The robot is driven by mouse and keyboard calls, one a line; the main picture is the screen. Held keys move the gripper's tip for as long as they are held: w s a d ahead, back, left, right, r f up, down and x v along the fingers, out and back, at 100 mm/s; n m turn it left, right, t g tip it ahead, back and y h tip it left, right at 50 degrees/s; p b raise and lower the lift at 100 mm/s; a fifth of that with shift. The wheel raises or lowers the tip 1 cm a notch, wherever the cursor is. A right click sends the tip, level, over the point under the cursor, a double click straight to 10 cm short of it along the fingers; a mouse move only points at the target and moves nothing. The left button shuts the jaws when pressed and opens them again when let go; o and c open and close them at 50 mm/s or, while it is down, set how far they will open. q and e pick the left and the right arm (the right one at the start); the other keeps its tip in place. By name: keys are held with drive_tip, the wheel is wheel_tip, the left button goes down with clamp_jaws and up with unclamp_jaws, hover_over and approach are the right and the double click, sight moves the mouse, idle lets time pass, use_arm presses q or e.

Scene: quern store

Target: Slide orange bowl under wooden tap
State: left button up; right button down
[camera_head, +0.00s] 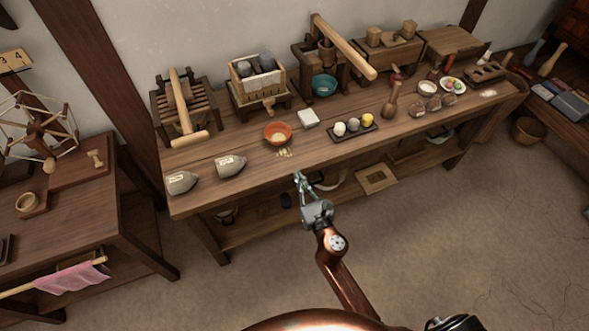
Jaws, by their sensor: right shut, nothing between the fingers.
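The orange bowl (278,133) stands upright on the long wooden table, in front of a wooden box on a stand. What looks like the small wooden tap (268,104) sticks out low at the front of that box, behind and slightly left of the bowl. The bowl is apart from it, nearer the table's front edge. My right gripper (299,176) is shut and empty at the table's front edge, in front of the bowl and a little to its right, not touching it. My left gripper is not in view.
Yellowish grains (285,153) lie just in front of the bowl. A white block (308,118) stands close to its right, and a dark tray (354,130) with several balls is farther right. Two grey sacks (230,165) lie at the left. Bare tabletop (205,150) shows left of the bowl.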

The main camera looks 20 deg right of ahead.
drive_tip(key=shift+s, duration=0.25)
